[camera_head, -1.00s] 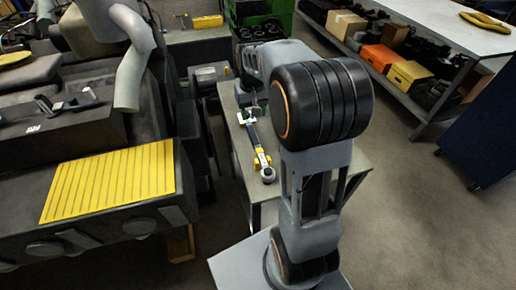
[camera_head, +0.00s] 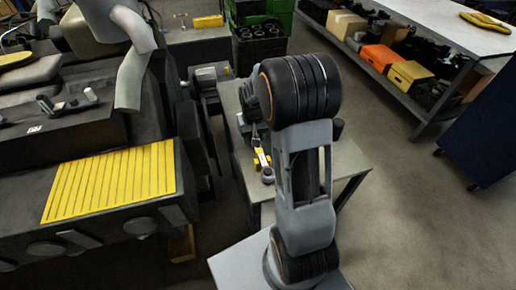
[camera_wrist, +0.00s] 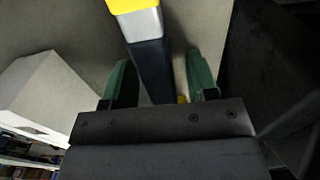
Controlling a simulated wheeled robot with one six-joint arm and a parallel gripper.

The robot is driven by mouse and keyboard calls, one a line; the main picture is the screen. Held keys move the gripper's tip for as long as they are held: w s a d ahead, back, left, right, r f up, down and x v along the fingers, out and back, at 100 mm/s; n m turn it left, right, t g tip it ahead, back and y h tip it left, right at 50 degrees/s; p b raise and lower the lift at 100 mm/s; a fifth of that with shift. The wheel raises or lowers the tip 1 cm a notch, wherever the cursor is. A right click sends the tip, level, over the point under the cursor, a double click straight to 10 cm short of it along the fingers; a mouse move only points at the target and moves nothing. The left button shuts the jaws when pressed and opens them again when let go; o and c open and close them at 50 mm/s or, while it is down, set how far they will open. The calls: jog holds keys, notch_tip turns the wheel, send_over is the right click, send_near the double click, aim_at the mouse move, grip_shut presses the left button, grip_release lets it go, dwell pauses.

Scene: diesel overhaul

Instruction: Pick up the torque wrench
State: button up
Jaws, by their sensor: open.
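The torque wrench (camera_head: 262,162) lies on the small grey table (camera_head: 350,165) in the head view. Its round head and a yellow band show; the rest is hidden behind my arm. In the wrist view the wrench (camera_wrist: 150,55) runs between my two green fingers, with a yellow part, a silver band and a dark shaft. My gripper (camera_wrist: 161,75) is open, with a finger on each side of the shaft. Gaps show between shaft and fingers.
A big engine with a yellow ribbed panel (camera_head: 110,185) stands left of the table. A shelf bench (camera_head: 440,35) with boxes stands at the right back. In the wrist view a pale box-like shape (camera_wrist: 50,95) is at the left.

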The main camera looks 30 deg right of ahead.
jog(key=shift+f, duration=0.15)
jog(key=shift+c, duration=0.3)
grip_shut()
dwell(0.3)
